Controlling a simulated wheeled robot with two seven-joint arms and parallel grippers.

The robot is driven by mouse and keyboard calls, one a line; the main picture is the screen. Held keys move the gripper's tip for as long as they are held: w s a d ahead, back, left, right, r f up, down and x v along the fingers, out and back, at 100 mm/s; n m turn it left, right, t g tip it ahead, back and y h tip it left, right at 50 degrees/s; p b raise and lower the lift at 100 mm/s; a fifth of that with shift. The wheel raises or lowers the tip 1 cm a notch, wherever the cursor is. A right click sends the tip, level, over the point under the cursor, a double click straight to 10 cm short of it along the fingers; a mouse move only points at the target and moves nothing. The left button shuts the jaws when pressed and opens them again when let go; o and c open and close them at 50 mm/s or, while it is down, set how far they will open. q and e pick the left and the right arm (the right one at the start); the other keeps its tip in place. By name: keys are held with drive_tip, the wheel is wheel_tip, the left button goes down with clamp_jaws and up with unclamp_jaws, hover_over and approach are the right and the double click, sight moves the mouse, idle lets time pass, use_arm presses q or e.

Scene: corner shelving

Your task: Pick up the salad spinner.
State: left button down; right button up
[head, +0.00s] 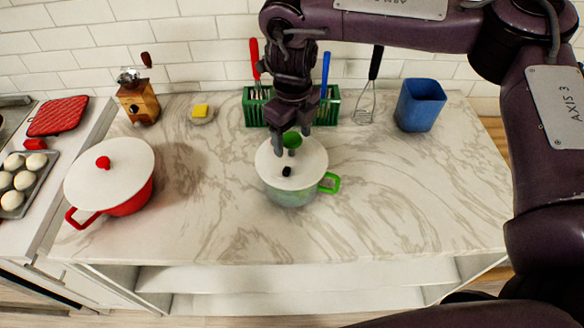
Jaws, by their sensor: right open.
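The salad spinner (307,167) seems to be the round, pot-like vessel on the marble counter, with a white lid, a small black knob and a green side handle at its right. My right gripper (291,146) points down over the back part of its lid. It is open, its fingers apart, with a green part of the spinner showing between them. I cannot tell whether the fingers touch it. The gripper and wrist hide part of the spinner's back edge. My left gripper is not in view.
A red pot (130,201) with a white lid stands at the left. Behind the spinner is a green rack (257,108) with utensils. The counter right of the spinner is clear.

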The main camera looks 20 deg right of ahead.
drive_tip(key=shift+w+f+p, duration=0.25)
drive_tip(key=shift+f+p, duration=0.15)
drive_tip(key=shift+f, duration=1.1)
drive_tip(key=shift+s, duration=0.1)
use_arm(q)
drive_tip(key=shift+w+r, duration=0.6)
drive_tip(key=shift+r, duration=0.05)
use_arm(e)
clamp_jaws()
